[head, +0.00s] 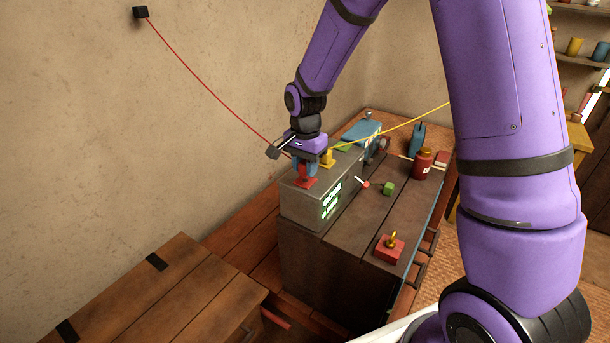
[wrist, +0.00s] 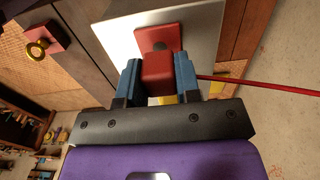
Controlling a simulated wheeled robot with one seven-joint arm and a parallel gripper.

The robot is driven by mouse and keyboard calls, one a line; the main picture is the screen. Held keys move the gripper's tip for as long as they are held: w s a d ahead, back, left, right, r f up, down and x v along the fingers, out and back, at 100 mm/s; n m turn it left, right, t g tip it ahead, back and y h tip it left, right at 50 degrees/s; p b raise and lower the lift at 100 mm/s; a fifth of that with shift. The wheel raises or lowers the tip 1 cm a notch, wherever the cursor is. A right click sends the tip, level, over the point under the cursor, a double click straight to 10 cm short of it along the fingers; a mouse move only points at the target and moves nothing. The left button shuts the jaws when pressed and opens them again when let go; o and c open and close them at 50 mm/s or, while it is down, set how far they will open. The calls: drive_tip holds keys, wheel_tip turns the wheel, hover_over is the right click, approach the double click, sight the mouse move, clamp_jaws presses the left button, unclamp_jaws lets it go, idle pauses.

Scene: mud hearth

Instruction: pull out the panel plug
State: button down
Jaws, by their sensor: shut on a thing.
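The grey panel box (head: 310,208) with lit green digits on its front stands on the wooden cabinet. A red socket (head: 305,182) sits on its top and also shows in the wrist view (wrist: 172,36). The red plug (wrist: 157,68) is between the blue fingers of my gripper (wrist: 157,78), which is shut on it. In the head view my gripper (head: 305,168) is right above the red socket, and the fingers hide most of the plug. A red cable (wrist: 265,86) runs from the plug to the wall. I cannot tell how deep the plug sits.
A yellow plug (head: 327,158) with a yellow cable stands close beside my gripper. A green block (head: 388,188), a red jar (head: 423,164) and a red block with a brass knob (head: 389,247) stand on the cabinet. The red cable (head: 205,82) reaches a black wall mount (head: 139,12).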

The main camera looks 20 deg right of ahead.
sight(305, 162)
drive_tip(key=shift+r, duration=1.95)
